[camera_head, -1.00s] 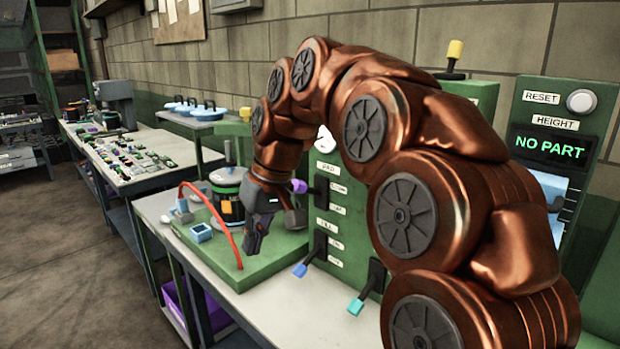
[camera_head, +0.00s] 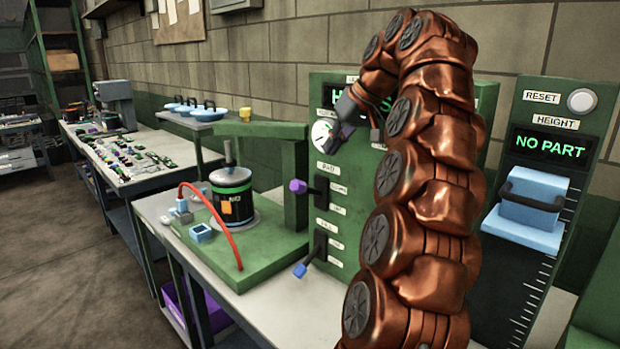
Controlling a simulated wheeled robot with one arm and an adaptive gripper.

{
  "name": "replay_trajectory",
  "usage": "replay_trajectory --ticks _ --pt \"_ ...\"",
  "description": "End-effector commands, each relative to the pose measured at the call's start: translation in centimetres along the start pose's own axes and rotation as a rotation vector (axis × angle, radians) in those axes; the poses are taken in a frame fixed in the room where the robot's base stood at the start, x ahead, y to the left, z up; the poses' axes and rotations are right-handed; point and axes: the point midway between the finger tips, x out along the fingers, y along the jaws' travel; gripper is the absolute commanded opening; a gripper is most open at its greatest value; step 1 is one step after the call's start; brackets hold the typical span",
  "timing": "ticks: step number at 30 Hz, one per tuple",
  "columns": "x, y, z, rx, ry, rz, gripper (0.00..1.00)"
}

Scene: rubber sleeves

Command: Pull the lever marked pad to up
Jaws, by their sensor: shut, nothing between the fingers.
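The lever marked PAD (camera_head: 298,186) has a purple handle that sticks out to the left from a dark slot on the green panel (camera_head: 345,262). The handle sits level with the upper part of its slot. Two small labels stand beside the slot, too small to read surely. My gripper (camera_head: 340,130) is shut and empty. It is above and to the right of the purple handle, in front of the white dial, and apart from the lever.
A blue-handled lever (camera_head: 300,270) sits lower on the panel. A gauge at right reads NO PART (camera_head: 549,147). My arm hides the panel's right part.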

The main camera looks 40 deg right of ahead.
Motion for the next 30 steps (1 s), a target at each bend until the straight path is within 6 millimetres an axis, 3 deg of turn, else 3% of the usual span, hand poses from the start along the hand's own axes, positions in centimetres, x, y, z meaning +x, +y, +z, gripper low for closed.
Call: replay_trajectory --ticks 7,20,30 --pt "-1.0 2.2 -0.5 0.013 0.032 0.022 0.0" --pt "-1.0 2.3 -0.4 0.013 0.032 0.022 0.0" --pt "0.6 2.3 -0.5 0.014 0.032 0.021 0.0"
